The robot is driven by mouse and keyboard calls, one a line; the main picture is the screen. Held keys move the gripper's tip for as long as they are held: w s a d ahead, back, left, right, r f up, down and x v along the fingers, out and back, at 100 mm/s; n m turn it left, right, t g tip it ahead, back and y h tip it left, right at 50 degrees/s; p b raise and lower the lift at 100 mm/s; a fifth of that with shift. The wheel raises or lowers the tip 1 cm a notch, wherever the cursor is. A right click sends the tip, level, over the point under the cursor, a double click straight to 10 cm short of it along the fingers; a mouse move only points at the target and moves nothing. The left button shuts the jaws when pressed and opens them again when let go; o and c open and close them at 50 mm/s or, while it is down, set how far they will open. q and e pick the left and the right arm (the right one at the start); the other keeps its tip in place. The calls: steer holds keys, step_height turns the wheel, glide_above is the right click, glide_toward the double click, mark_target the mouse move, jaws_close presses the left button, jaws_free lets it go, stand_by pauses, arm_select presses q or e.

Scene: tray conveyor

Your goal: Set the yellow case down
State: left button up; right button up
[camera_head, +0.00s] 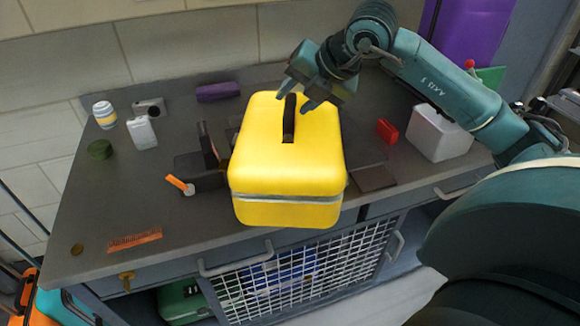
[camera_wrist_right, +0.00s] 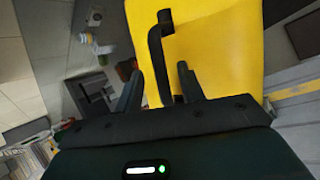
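The yellow case (camera_head: 288,165) has a silver band near its base and a black handle (camera_head: 289,120) on its lid. It looks upright at the front of the grey counter; its underside is hidden, so I cannot tell whether it rests fully on the top. My right gripper (camera_head: 297,97) is at the far end of the handle, fingers parted. In the right wrist view, the fingers (camera_wrist_right: 160,84) stand apart on either side of the black handle (camera_wrist_right: 158,50), with yellow lid showing between. The case (camera_wrist_right: 215,45) fills the upper right there. My left gripper is not in view.
The grey counter (camera_head: 95,215) holds a white bin (camera_head: 438,135), a red block (camera_head: 387,131), an orange comb (camera_head: 134,240), a white-and-yellow jar (camera_head: 104,114) and a purple item (camera_head: 217,91). Dark items crowd the case's left side. The counter's front left is mostly clear.

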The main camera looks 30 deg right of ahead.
steer(key=shift+w+f, duration=0.2)
steer(key=shift+f, duration=0.05)
steer(key=shift+c, duration=0.5)
jaws_close()
stand_by(0.7)
steer(key=shift+r, duration=0.25)
